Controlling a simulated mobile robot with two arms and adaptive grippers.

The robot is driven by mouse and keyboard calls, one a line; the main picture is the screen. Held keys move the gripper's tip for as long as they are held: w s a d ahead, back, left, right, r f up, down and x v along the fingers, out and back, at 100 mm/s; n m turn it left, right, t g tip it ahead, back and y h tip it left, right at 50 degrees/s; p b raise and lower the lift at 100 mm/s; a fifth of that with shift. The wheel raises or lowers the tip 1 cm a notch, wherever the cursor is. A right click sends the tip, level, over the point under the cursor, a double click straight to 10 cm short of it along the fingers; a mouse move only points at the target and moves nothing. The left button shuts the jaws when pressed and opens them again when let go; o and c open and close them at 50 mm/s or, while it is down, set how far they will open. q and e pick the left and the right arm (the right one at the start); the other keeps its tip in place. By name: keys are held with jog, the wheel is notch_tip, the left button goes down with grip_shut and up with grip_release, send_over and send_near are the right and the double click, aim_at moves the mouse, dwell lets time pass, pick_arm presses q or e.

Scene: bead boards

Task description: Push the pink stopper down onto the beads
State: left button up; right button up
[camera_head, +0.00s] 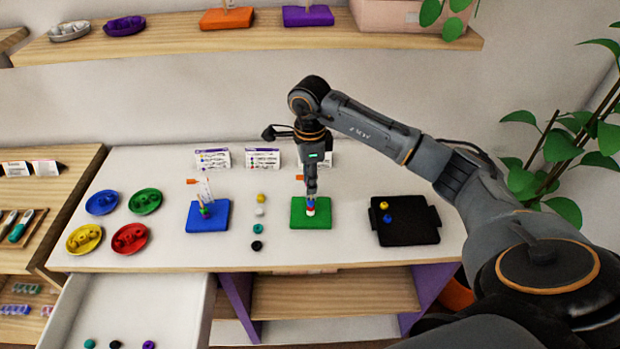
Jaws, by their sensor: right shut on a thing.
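A green bead board (299,220) lies on the white table near its middle. A short stack of beads (311,208) stands on it, with blue, red and white showing. My right gripper (311,194) points straight down over this stack, shut, with its tips at the top of the beads. The pink stopper is not clearly visible; what the fingers hold there is mostly hidden and very small. An orange flag shows beside the gripper. My left gripper is not in view.
A blue board (216,221) with a post and flag stands to the left. Loose beads (258,229) lie between the boards. A black tray (408,235) with two beads is at right. Coloured dishes (84,239) stand at left, and cards (262,158) at the back.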

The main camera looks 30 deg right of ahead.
jog(key=shift+f+b, duration=0.8)
jog(key=shift+f, duration=0.05)
dwell(0.6)
jog(key=shift+f+b, duration=0.3)
jog(key=shift+f, duration=0.15)
dwell(0.3)
jog(key=shift+f+b, duration=0.75)
jog(key=o, duration=0.8)
jog(key=shift+r, duration=0.1)
